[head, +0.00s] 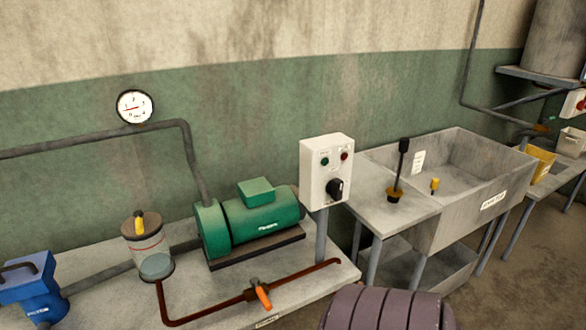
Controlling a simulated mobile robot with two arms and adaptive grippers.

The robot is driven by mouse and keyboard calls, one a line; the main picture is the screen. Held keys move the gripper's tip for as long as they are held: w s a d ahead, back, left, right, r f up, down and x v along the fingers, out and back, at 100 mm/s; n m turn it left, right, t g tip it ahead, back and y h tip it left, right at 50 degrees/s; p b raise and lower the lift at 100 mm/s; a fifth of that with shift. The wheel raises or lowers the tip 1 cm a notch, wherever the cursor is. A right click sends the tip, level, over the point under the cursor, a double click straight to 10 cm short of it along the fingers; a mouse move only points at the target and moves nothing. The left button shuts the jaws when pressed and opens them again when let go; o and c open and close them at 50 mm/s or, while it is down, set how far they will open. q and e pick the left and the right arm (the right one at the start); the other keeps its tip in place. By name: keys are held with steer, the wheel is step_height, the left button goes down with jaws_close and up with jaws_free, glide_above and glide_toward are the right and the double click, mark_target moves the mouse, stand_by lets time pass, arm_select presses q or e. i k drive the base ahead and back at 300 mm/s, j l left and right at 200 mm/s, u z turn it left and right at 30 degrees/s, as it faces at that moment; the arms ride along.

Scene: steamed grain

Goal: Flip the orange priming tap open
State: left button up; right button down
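The orange priming tap (263,298) is a small lever on a valve body in the thin rusty-red pipe (205,315), near the front edge of the pump bench. Its orange handle points down and to the right, roughly across the line of the pipe. The pipe runs from under the clear priming pot (153,256) along the bench front to the right. The pot has a yellow-handled lid and pale liquid in its lower part. The green pump and motor (252,220) stand behind the tap. Neither of my grippers is in view.
A grey control box (326,168) with a black knob stands on a post right of the pump. A blue filter (32,284) is at the far left. A concrete sink (470,190) stands right. A gauge (135,106) hangs above. The bench top (215,290) around the tap is mostly clear.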

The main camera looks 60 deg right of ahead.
mark_target(255, 281)
steer(key=l+z, duration=0.1)
steer(key=z, duration=1.65)
